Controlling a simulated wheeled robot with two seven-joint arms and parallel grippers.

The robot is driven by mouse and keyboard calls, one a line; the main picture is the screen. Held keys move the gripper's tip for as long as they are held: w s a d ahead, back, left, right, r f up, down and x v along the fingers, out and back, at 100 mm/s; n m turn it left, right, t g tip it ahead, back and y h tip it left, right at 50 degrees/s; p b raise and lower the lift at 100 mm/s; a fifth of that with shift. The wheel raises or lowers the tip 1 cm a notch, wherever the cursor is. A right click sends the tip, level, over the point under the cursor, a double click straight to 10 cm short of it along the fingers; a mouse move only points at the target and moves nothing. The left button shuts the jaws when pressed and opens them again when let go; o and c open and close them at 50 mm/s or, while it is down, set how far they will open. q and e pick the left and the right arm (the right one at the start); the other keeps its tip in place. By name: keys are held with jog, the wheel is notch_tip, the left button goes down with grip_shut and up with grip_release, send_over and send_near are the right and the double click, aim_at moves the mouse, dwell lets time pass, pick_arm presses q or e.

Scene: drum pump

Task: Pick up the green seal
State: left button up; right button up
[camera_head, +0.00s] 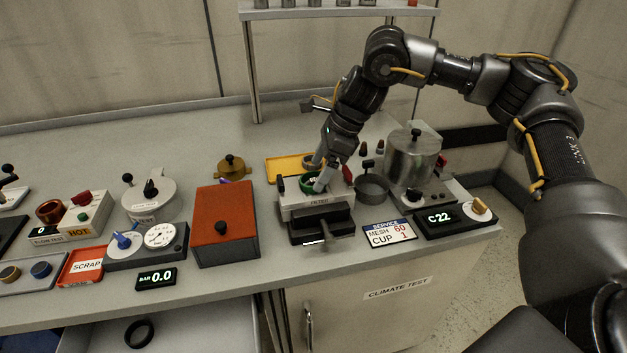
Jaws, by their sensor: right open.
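The green seal (307,185) shows as a green ring at the top of the grey device (290,203) with a black front, right of the red box. My right gripper (317,183) reaches down from above with its fingers at the ring. It is open, and one finger covers part of the ring's right side. I cannot tell whether the fingers touch the seal. My left gripper is not in view.
A yellow tray (283,170) lies behind the device. The red box (224,222) stands to its left. A small grey cup (371,188) and a large metal cylinder (411,157) stand to the right. A service sign (390,234) lies in front. An open drawer below holds a black ring (139,333).

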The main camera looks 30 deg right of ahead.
jog(key=shift+x, duration=1.1)
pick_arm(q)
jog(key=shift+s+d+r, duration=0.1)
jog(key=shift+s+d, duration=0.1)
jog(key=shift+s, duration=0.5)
pick_arm(e)
jog(key=shift+f, duration=0.1)
